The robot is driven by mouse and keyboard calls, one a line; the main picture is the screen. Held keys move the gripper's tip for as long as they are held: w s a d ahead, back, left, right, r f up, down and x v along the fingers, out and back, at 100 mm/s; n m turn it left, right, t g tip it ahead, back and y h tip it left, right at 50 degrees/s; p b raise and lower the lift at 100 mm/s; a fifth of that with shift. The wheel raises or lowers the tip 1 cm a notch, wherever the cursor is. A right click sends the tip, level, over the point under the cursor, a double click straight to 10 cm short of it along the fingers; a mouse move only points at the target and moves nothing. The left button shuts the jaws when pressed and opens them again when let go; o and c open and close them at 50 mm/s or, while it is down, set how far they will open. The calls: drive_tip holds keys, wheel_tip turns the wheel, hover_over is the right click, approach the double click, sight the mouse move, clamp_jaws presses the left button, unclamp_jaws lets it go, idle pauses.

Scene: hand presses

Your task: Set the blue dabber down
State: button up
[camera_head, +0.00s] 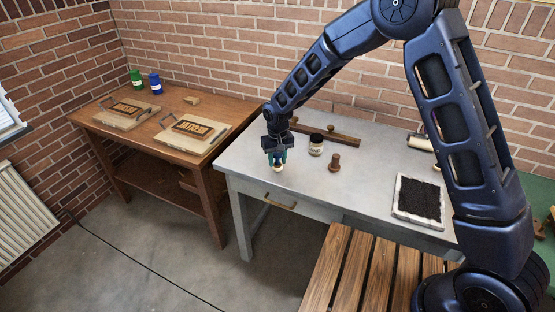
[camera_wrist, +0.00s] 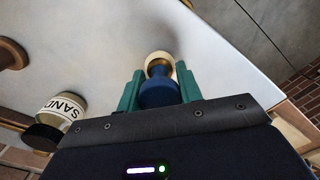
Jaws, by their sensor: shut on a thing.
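The blue dabber (camera_wrist: 158,90) has a blue handle and a pale round pad. My gripper (camera_wrist: 160,90) is shut on its handle, with one teal finger on each side. In the head view my gripper (camera_head: 276,157) is over the left front part of the grey table (camera_head: 262,140), and the dabber's pale end (camera_head: 278,168) shows below the fingers. The pad points down at the tabletop with a soft shadow close by. I cannot tell whether it touches the surface.
A sand jar (camera_head: 316,146), a reddish-brown knobbed tool (camera_head: 334,162) and a wooden bar (camera_head: 328,135) are right of my gripper. A black inked slab (camera_head: 418,201) lies farther right. A wooden table (camera_head: 178,108) with two framed plates stands left. The tabletop's front left is clear.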

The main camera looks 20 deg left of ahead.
drive_tip(key=shift+f, duration=0.15)
drive_tip(key=o, duration=1)
drive_tip(key=shift+o, duration=0.2)
wheel_tip(320, 180, up, 12)
drive_tip(key=shift+r, duration=0.2)
